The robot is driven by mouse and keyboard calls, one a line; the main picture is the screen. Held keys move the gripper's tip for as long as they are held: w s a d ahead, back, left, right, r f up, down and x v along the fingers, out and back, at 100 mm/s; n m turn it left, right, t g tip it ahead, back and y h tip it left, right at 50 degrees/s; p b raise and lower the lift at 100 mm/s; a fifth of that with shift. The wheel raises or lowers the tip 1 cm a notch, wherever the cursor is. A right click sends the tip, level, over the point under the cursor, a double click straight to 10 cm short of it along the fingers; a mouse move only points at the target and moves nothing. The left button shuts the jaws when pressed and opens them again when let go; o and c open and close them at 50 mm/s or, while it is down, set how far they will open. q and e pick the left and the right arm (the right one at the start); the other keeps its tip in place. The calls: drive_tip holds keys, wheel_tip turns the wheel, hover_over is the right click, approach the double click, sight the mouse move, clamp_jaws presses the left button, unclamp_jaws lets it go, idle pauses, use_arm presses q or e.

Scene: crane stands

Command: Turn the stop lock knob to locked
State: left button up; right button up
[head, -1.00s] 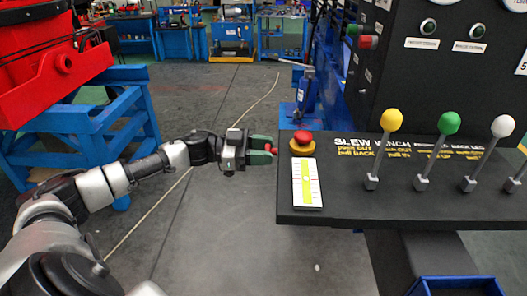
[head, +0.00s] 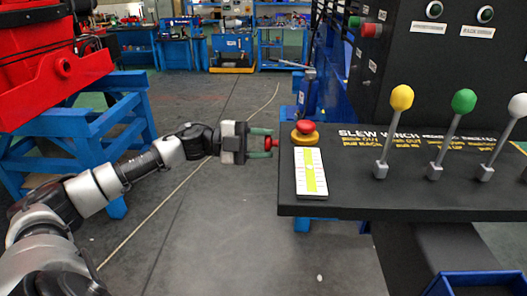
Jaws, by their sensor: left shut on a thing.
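My left gripper (head: 264,144) reaches in from the left to the left edge of the black control panel (head: 400,205). Its green fingers are shut on a small red knob (head: 272,144), one finger above and one below. The fingers partly hide the knob, and I cannot read any lock marking on it. A red mushroom button on a yellow base (head: 304,132) stands on the panel top, just right of the fingertips and apart from them. My right gripper is not in view.
Yellow (head: 401,97), green (head: 464,101) and white (head: 518,105) ball levers stand on the panel. A white card with a yellow-green strip (head: 311,172) lies near its left edge. A blue stand (head: 85,150) carries red machinery at left.

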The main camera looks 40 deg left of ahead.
use_arm(q)
drive_tip(key=shift+f+m+b, duration=0.15)
drive_tip(key=shift+m+b, duration=1.95)
drive_tip(key=shift+m, duration=0.6)
drive_tip(key=o, duration=0.9)
drive_tip(key=shift+a, duration=0.1)
